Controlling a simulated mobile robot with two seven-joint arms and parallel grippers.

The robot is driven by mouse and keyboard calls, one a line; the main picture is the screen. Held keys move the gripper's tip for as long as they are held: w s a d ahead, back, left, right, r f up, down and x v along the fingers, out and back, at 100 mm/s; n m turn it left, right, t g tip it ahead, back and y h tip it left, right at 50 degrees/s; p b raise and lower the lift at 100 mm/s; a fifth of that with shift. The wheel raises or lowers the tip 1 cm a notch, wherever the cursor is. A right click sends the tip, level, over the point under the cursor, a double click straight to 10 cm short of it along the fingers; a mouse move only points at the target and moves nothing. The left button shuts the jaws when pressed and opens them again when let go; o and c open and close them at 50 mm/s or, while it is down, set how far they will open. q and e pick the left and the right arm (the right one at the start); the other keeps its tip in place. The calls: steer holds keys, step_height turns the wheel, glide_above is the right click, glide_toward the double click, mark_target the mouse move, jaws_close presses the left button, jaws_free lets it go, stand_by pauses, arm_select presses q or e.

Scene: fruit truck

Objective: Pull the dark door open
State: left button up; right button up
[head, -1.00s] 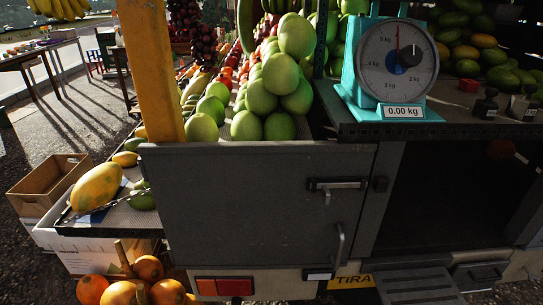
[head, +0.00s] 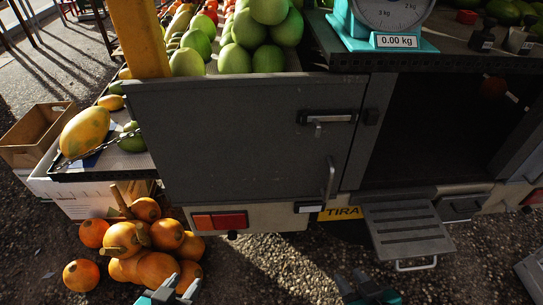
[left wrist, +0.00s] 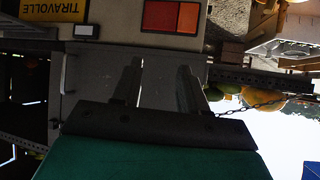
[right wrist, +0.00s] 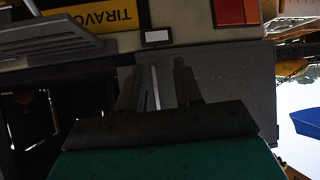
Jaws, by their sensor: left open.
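The dark door (head: 240,140) is shut on the truck's side. It has a vertical bar handle (head: 331,178) near its right edge and a latch (head: 327,117) above that. My left gripper (head: 178,285) is open and empty, low in front of the door's left part; its wrist view shows the door (left wrist: 158,85) upside down beyond the fingers. My right gripper (head: 355,284) is open below and apart from the handle. In the right wrist view, a thin pale bar shows between the fingers; I cannot tell whether it is the handle.
Orange gourds (head: 155,236) lie on the ground at lower left. A fruit shelf (head: 100,165) hangs left of the door. A scale (head: 385,30) stands on the counter.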

arm_select(q)
steer(key=shift+f, duration=0.1)
arm_select(e)
steer(key=t+y+b, duration=0.2)
steer(key=t+b, duration=0.5)
glide_toward(331, 185)
steer(key=b+x, duration=0.1)
steer(key=x, duration=0.9)
steer(key=shift+w+a, duration=0.1)
steer(key=shift+w, duration=0.25)
arm_select(q)
steer(key=shift+h, duration=0.4)
steer(key=d+f, duration=0.1)
steer(key=w+d+f, duration=0.1)
steer(key=d+f, duration=0.1)
steer(key=f, duration=0.1)
steer(key=shift+w+f, duration=0.1)
steer(key=shift+w, duration=0.3)
arm_select(e)
steer(key=shift+c, duration=0.6)
arm_select(q)
steer(key=shift+a, duration=0.1)
arm_select(e)
jaws_close()
